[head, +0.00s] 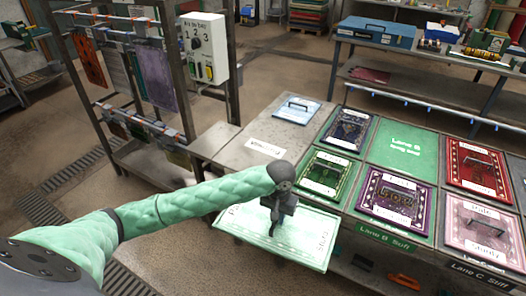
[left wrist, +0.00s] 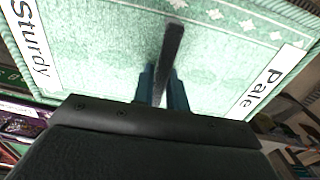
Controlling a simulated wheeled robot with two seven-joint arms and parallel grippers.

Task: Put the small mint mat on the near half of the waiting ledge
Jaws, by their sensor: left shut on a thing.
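The small mint mat (head: 305,242) has a pale patterned face and white end labels. In the left wrist view (left wrist: 110,60) the labels read "Sturdy" and "Pale". My left gripper (head: 273,226) is shut on the mat's dark handle (left wrist: 172,55), with the mat below it and roughly flat. The waiting ledge (head: 238,160) is a grey top with a "Waiting" label. The mat is at the ledge's near end, overlapping it in the head view; its height above the ledge cannot be told. My right gripper is not in view.
A pale blue mat (head: 297,111) with a handle lies on the ledge's far half. Right of the ledge, several green, purple and red mats lie in lanes, with one bare green space (head: 403,151). A metal rack (head: 178,75) with a control box (head: 203,47) stands at left.

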